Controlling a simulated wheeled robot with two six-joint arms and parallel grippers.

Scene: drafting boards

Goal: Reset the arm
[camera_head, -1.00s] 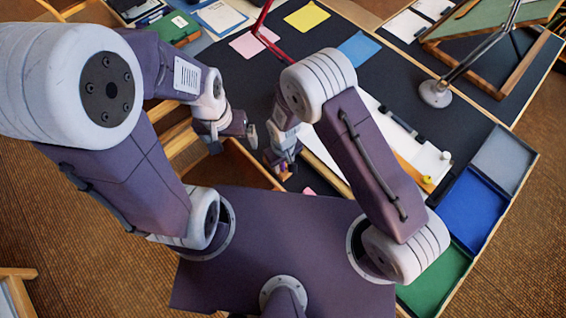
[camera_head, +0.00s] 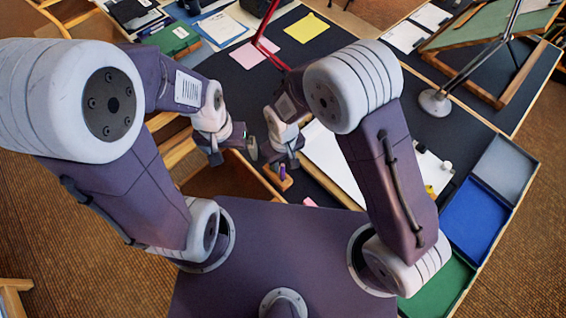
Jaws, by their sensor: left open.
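My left gripper (camera_head: 233,152) is open, its two fingers apart with nothing seen between them. It hangs over the desk's near edge and the wooden drawer area. My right gripper (camera_head: 281,158) is close to its right, pointing down above a small wooden block (camera_head: 285,186) with a purple piece on it. Its fingers are small and partly hidden by my own arm, so their opening is unclear. I cannot tell whether it touches the block.
A white sheet (camera_head: 328,158) lies right of the grippers, partly behind my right arm. Grey, blue (camera_head: 475,220) and green trays line the right edge. A lamp base (camera_head: 434,102) stands right.

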